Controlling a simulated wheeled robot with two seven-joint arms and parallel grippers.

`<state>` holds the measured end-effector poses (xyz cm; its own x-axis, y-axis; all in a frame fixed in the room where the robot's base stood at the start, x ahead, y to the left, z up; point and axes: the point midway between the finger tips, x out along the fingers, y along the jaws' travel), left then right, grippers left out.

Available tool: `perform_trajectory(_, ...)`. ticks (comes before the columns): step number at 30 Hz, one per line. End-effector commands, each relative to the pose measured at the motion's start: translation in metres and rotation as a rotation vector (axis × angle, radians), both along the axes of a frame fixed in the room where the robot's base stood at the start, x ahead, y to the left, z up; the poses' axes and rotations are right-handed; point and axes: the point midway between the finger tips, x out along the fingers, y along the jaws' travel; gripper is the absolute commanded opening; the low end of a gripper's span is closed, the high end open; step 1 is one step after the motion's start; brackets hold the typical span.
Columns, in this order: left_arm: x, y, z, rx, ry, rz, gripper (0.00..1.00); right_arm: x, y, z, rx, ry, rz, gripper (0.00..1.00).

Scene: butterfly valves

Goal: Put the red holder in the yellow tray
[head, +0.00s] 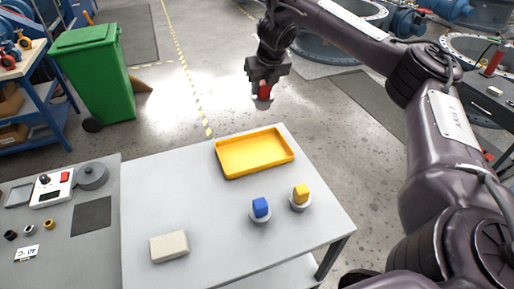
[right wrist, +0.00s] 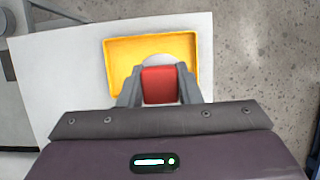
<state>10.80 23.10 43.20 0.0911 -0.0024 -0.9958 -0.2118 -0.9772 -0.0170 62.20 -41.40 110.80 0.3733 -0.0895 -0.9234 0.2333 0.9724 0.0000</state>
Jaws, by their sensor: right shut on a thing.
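The red holder (head: 264,90) is held between the fingers of my right gripper (head: 264,88), high above the table, near its far edge in the head view. In the right wrist view the holder's red top (right wrist: 159,85) sits between both fingers, with part of a pale round base behind it. The yellow tray (head: 254,153) lies empty on the table's far part. In the right wrist view the tray (right wrist: 118,52) shows beyond the held holder, which hides part of it. My left gripper is not in view.
A blue holder (head: 260,208) and a yellow holder (head: 301,196) stand on round grey bases near the tray's front right. A beige block (head: 169,246) lies at the front left of the table (head: 200,205). A side bench (head: 55,240) with small parts adjoins it.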

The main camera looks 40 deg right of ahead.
Motion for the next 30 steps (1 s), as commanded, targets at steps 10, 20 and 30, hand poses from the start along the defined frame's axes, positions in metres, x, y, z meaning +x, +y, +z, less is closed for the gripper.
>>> perform_trajectory(10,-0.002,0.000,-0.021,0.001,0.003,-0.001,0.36,-0.001,0.000,-0.078,0.000,0.002,0.000,0.00)
perform_trajectory(20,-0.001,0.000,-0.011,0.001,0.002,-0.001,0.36,0.001,0.001,-0.137,0.001,-0.001,-0.001,0.00)
perform_trajectory(30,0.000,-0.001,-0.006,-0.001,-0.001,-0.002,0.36,0.001,0.001,-0.170,0.000,0.000,-0.001,0.00)
